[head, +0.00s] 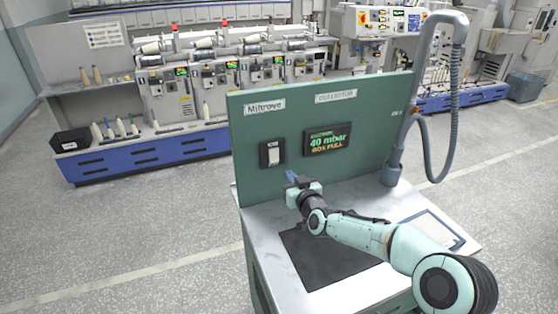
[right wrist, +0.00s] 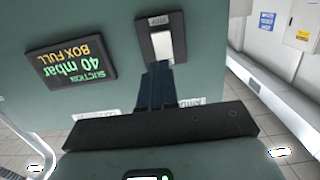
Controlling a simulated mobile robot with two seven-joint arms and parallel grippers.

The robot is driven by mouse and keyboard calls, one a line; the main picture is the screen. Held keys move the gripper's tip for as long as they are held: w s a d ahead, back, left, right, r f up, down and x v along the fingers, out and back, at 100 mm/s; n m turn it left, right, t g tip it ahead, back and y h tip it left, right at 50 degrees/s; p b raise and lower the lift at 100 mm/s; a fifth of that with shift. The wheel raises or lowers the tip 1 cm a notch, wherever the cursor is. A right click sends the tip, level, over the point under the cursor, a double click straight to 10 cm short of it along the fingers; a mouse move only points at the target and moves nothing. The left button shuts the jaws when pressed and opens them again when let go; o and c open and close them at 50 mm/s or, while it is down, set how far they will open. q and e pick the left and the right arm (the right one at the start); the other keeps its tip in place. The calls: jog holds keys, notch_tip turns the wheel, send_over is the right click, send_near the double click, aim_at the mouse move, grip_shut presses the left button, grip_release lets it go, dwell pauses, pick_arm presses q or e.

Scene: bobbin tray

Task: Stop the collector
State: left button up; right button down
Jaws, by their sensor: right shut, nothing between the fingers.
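The collector is a green upright panel (head: 240,125) on a metal-topped cabinet. On it, a black plate holds a pale rocker switch (head: 272,154); the switch also shows in the right wrist view (right wrist: 164,46). Right of it in the head view is a lit display (head: 331,143) reading 40 mbar and BOX FULL. My right gripper (head: 291,177) is shut and empty, below and right of the switch in the head view. In the right wrist view its fingers (right wrist: 158,70) overlap the switch plate's edge; I cannot tell whether they touch. My left gripper is out of view.
A grey suction hose (head: 453,100) hangs from a pipe at the panel's right. A dark mat (head: 315,263) and a framed sheet (head: 435,228) lie on the cabinet top. A winding machine (head: 205,85) stands behind; floor at the left is clear.

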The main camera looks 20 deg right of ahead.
aim_at(275, 159)
jog(key=w+p, duration=0.1)
jog(key=w, duration=0.2)
jog(key=w+p, duration=0.1)
jog(key=w, duration=0.1)
jog(key=w+p, duration=0.2)
jog(key=w, duration=0.1)
jog(key=shift+w+d+f, duration=0.2)
jog(key=shift+w+d, duration=0.05)
jog(key=shift+w, duration=0.1)
jog(key=shift+w+f, duration=0.3)
jog(key=shift+w, duration=0.2)
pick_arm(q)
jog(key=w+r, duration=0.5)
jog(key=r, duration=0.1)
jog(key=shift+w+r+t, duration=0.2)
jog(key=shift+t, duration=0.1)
pick_arm(e)
jog(key=shift+s, duration=0.1)
